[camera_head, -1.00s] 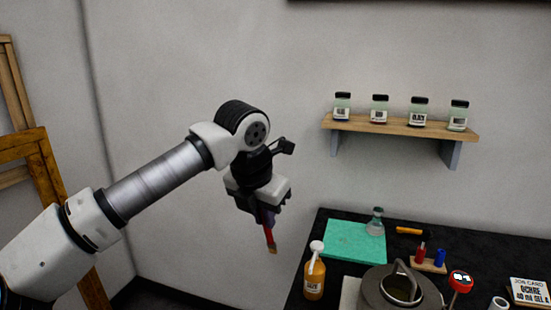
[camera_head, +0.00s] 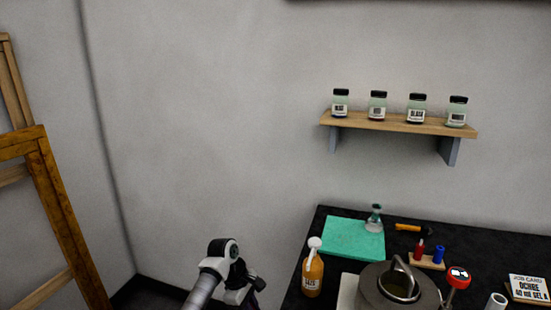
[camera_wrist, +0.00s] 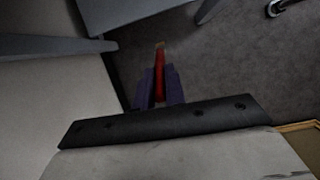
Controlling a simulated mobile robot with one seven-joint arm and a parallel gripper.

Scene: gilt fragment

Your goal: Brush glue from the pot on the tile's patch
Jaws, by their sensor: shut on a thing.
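My gripper (camera_wrist: 159,90) is shut on a red-handled brush (camera_wrist: 160,62), which sticks out between the purple fingers with its pale tip over the grey floor in the wrist view. In the head view, the arm's end is low at the bottom edge, left of the black table, and the brush cannot be made out there. A dark grey pot (camera_head: 372,294) with a raised handle stands at the table's front; its opening shows, but its contents are unclear. I cannot make out a tile with a patch in either view.
The black table (camera_head: 490,247) carries a green mat (camera_head: 345,240), a glass flask (camera_head: 375,222), an orange pump bottle (camera_head: 313,275), a red-headed dial (camera_head: 459,277), a small rack (camera_head: 428,262) and a job card (camera_head: 528,289). A jar shelf (camera_head: 395,123) hangs above. Wooden frames (camera_head: 55,215) stand left.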

